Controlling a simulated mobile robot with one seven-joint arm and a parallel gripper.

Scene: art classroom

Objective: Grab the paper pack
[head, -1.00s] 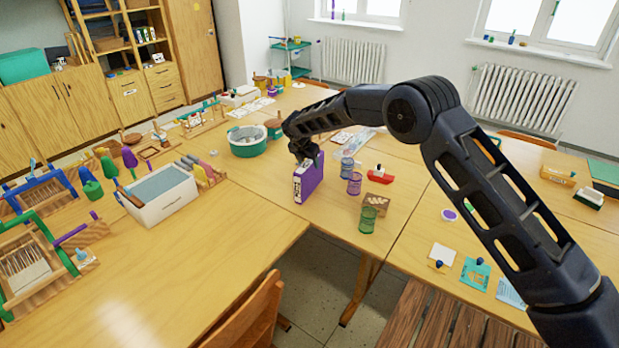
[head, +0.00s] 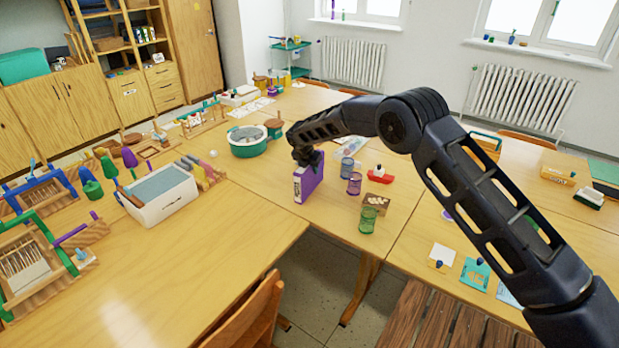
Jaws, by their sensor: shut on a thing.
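The paper pack (head: 309,182) is a purple box with a white label on its narrow side. It stands upright on the wooden table, near the edge of the tabletop. My gripper (head: 309,160) is at the top of the pack, coming down from above, and is shut on its upper edge. The fingertips are small and dark here, so their exact grip on the pack is hard to make out. I cannot tell whether the pack's bottom touches the table.
Mesh cups in purple (head: 354,184) and green (head: 367,220), a small box (head: 376,204) and a red item (head: 380,176) stand to the right. A green round tub (head: 248,142) is behind left. A white bin (head: 160,195) stands farther left. Bare table (head: 240,215) lies left of the pack.

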